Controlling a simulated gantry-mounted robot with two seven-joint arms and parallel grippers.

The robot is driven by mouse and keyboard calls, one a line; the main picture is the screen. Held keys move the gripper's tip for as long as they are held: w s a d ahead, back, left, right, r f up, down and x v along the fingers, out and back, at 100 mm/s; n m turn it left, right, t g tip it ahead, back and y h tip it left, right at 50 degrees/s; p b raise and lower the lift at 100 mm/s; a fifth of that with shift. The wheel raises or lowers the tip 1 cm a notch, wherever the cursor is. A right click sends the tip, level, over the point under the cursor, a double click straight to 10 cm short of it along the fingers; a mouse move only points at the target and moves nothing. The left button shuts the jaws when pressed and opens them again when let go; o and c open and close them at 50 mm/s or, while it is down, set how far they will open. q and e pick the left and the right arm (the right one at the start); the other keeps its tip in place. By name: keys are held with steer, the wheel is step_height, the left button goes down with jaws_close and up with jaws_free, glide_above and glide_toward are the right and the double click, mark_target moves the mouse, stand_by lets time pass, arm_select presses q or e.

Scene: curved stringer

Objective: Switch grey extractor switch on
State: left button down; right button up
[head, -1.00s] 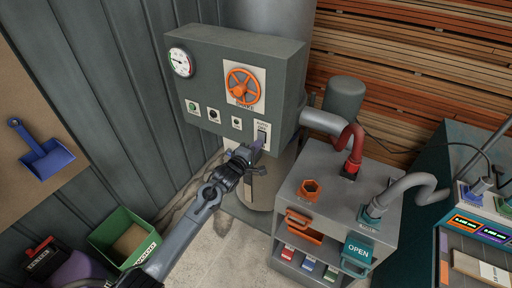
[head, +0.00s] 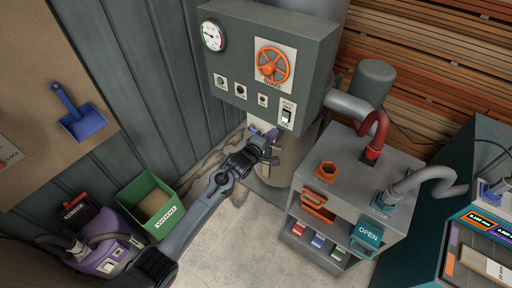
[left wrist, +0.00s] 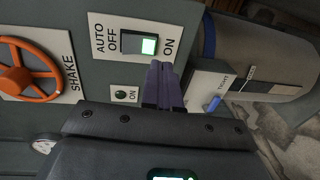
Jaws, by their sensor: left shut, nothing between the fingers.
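The grey extractor cabinet (head: 232,60) stands at the back wall. Its switch (head: 286,116) sits on a white plate at the cabinet's lower right corner. In the left wrist view the rocker switch (left wrist: 138,43) is between AUTO/OFF and ON labels, and its ON side glows green. My left gripper (head: 272,133) is just below the switch, apart from it in the head view. Its purple fingers (left wrist: 162,85) are shut and empty. My right gripper is not in view.
An orange SHAKE wheel (head: 272,64) and small indicators are on the same panel. A grey cart (head: 345,158) with a red-ended hose stands to the right. A green bin (head: 150,204) and a purple machine (head: 103,256) are at lower left.

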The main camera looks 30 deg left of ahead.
arm_select(q)
steer(key=s+a+f, duration=0.1)
steer(key=s, duration=0.7)
steer(key=shift+a, duration=0.2)
steer(key=shift+f, duration=0.1)
steer(key=shift+f, duration=0.1)
